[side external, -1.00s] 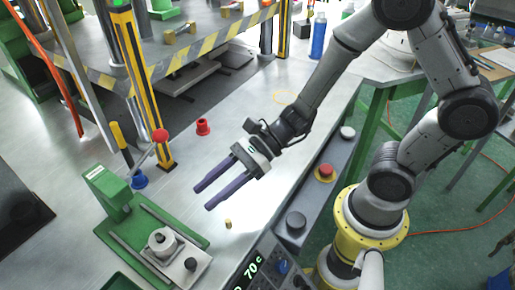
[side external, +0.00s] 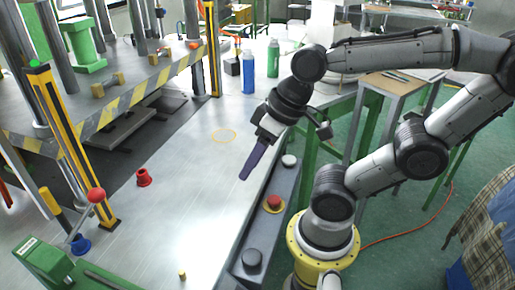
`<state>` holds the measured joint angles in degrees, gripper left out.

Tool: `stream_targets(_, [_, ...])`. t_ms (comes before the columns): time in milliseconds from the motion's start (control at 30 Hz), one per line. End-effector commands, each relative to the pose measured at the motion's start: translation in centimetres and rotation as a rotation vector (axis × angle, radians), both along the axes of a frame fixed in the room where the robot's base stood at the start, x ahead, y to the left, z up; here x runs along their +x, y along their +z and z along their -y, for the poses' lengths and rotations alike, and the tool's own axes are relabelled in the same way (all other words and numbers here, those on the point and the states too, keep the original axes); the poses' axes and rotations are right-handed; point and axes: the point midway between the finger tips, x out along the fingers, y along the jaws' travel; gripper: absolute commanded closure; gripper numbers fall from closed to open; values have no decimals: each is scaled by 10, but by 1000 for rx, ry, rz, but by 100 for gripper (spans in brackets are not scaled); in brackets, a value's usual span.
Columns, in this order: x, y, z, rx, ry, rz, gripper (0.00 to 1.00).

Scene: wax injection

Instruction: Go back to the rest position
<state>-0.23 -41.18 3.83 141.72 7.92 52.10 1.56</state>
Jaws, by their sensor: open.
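My gripper (side external: 247,172) hangs above the right side of the metal table (side external: 185,215), fingers pointing down and to the left. Its purple fingers line up in this view, so one hides the other. It holds nothing that I can see and is apart from the table. My arm is folded up and back to the right above its yellow base.
A control panel with a red button (side external: 273,203) lies just below my gripper. A red cup (side external: 143,177), a blue cup (side external: 80,244) and a small brass piece (side external: 182,274) stand on the table. Blue (side external: 248,73) and green (side external: 273,58) bottles stand behind. The table's middle is clear.

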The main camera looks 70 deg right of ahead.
Motion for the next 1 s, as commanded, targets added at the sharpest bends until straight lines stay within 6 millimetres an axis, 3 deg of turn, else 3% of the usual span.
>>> stream_targets(100, [-1,11,18,-108,37,66,53])
stream_targets(200, [-2,14,25,-145,49,83,53])
stream_targets(1000, [-2,13,25,-147,50,82,53])
